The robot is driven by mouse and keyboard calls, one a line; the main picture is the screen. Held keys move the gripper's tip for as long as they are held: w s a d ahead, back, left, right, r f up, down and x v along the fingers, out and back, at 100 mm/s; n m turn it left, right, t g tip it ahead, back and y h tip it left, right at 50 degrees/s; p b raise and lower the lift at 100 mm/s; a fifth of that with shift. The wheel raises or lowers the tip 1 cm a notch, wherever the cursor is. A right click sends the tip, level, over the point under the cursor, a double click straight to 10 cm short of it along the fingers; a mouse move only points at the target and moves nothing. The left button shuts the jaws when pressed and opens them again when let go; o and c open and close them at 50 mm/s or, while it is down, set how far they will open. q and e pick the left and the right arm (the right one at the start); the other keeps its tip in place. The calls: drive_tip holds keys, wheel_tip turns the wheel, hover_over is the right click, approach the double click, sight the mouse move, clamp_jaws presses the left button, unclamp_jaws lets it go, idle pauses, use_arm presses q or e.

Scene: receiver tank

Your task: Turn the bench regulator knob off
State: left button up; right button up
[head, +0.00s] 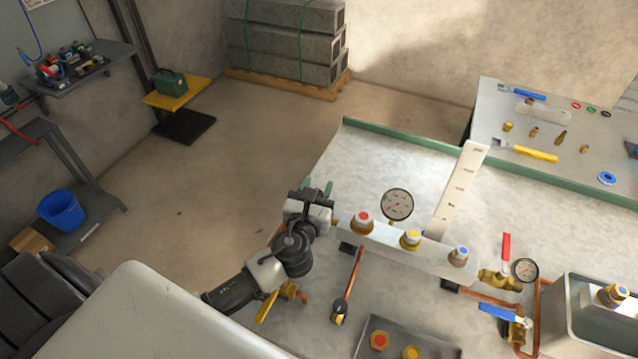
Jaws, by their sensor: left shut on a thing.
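My left gripper (318,207) is at the left end of the metal manifold block (385,237) on the bench. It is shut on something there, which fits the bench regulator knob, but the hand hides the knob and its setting. A round dial gauge (397,204) stands behind the block. My right gripper is not in view.
A yellow-handled valve (267,307) and a copper pipe (355,272) are close to my left arm. A white scale plate (460,190) stands behind the block. A metal tank (605,320) and red- and blue-handled valves are at the right. The bench (385,160) is clear at the back.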

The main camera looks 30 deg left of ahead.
use_arm(q)
drive_tip(key=n+g+y, duration=0.1)
drive_tip(key=n+y, duration=0.1)
drive_tip(key=n+g+y, duration=0.1)
drive_tip(key=y, duration=0.2)
drive_tip(key=shift+a+n+p, duration=0.2)
drive_tip(key=shift+n+p, duration=0.2)
drive_tip(key=shift+s+a+n+g+y, duration=0.15)
drive_tip(key=shift+n+g+y, duration=0.85)
drive_tip(key=shift+y, duration=0.25)
drive_tip(key=shift+s+a+n+g+y, duration=0.1)
drive_tip(key=shift+n+g+y, duration=0.85)
drive_tip(key=shift+y, duration=0.3)
drive_tip(key=shift+g, duration=0.35)
drive_tip(key=o, duration=0.9)
